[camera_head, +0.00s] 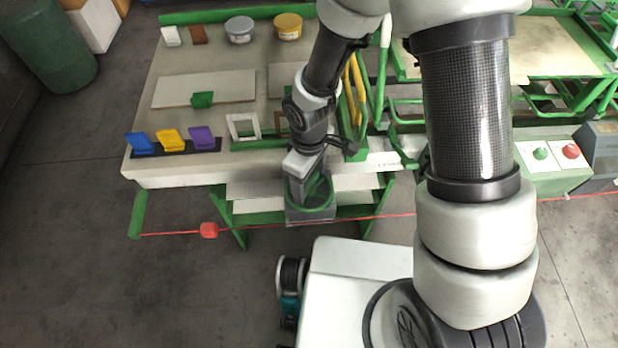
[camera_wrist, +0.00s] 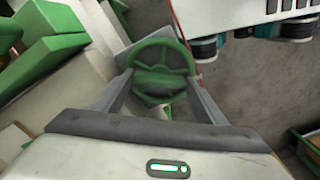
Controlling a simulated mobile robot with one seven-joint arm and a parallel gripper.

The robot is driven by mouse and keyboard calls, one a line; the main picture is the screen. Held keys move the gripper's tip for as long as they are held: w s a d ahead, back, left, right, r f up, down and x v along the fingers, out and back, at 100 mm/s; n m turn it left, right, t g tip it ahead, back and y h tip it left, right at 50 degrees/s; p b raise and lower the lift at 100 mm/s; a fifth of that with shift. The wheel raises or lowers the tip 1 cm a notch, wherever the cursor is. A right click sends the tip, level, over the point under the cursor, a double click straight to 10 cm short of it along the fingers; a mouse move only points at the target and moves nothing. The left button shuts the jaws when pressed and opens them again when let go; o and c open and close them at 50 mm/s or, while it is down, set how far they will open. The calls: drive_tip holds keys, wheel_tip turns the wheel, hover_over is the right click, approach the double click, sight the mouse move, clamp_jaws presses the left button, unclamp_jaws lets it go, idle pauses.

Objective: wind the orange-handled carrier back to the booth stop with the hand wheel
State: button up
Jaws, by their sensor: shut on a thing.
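The green hand wheel (camera_wrist: 160,58) is in the middle of the wrist view, with spokes inside its rim. My gripper (camera_wrist: 157,88) has a grey finger on each side of it and is shut on the wheel. In the head view, part of the green wheel (camera_head: 318,196) shows below my wrist at the table's front edge, with my gripper (camera_head: 308,190) at it. Yellow-orange bars (camera_head: 352,90) stand behind my forearm, partly hidden. I cannot tell whether they belong to the orange-handled carrier. I cannot make out the booth stop.
A red cord with a red tag (camera_head: 208,230) runs across the table's front. Blue, yellow and purple pieces (camera_head: 171,139) sit in a black rack at the table's left. Two tubs (camera_head: 288,26) stand at the back. A panel with green and red buttons (camera_head: 555,154) is at right.

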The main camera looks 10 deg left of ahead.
drive_tip(key=shift+n, duration=1.9)
drive_tip(key=o, duration=1.1)
drive_tip(key=shift+c, duration=0.2)
